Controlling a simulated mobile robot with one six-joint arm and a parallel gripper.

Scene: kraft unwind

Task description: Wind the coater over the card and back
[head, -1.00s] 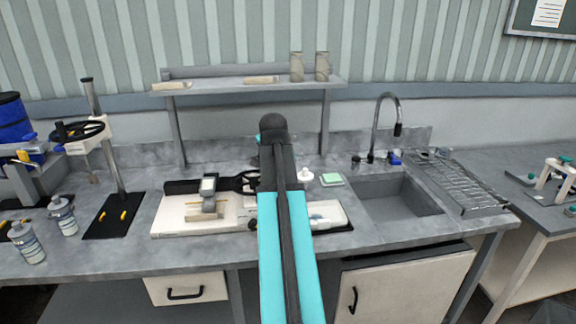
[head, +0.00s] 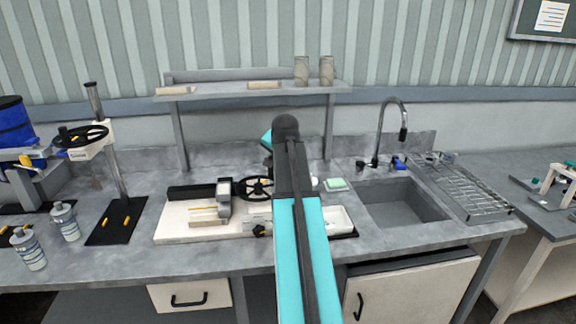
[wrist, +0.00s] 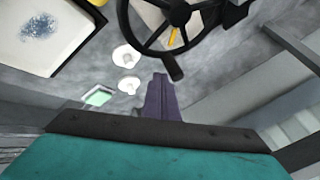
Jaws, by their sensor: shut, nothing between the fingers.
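The coater is a pale bed (head: 180,228) on the bench with a grey upright carriage (head: 223,198) on it. A tan piece (head: 203,215), perhaps the card, lies left of the carriage. The black spoked handwheel (head: 255,188) is behind the bed, partly covered by my arm; it also shows at the top of the wrist view (wrist: 148,45). Its grip knob (wrist: 172,68) points down toward my gripper (wrist: 160,80). My gripper is shut and empty, its tips close to the knob; contact cannot be told. In the head view my arm hides the fingers.
A white tray (head: 342,222) sits at the coater's right, and a green-topped sponge (head: 336,184) lies behind it. The sink (head: 400,207) and tap (head: 403,130) are to the right. A press stand (head: 118,180) and bottles (head: 66,222) are at left. A shelf (head: 220,95) spans behind.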

